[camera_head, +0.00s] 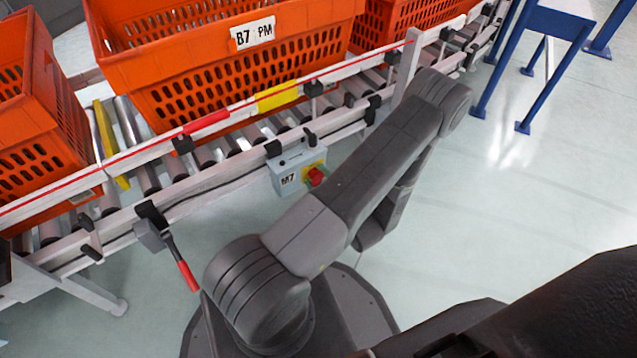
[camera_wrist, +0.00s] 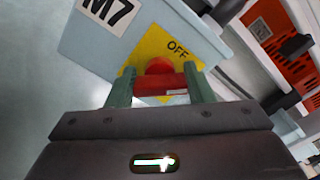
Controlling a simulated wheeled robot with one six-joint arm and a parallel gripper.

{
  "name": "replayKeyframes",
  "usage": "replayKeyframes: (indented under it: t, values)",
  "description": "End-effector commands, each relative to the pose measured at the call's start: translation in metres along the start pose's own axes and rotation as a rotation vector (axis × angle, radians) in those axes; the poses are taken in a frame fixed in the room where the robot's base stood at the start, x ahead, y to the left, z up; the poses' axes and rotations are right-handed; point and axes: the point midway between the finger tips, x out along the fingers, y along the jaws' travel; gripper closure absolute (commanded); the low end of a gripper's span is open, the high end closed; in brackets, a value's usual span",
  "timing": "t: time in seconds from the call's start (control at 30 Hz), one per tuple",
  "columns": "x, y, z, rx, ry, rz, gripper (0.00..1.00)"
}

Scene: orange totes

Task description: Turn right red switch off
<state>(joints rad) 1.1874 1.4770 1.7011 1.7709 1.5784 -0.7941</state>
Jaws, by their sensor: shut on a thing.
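The red switch (camera_wrist: 160,67) sits on a yellow plate (camera_wrist: 150,45) marked OFF, on a grey box (camera_wrist: 90,45) labelled M7. In the head view the red switch (camera_head: 316,176) is on the front of the M7 box (camera_head: 290,163), which hangs from the conveyor's side rail. My gripper (camera_wrist: 158,84) has its two greenish fingers on either side of the red switch and is shut on it. In the head view my arm hides most of the gripper. The switch's exact turn angle is hard to tell.
Orange totes stand on the roller conveyor, one labelled B7 PM (camera_head: 253,34). A lever with a red handle (camera_head: 187,275) hangs from the rail at lower left. A blue-legged stand (camera_head: 540,30) is at upper right. The floor (camera_head: 540,190) on the right is clear.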

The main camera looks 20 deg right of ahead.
Motion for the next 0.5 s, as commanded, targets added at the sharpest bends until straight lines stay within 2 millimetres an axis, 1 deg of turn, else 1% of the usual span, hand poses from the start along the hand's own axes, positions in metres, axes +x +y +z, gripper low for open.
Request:
replayKeyframes:
  t: [0.03,0.5]
  values:
    - [-0.0002,0.0034,-0.0031,-0.045,0.000,0.001,0.76]
    - [-0.0002,0.0030,-0.0016,-0.482,0.001,0.002,0.76]
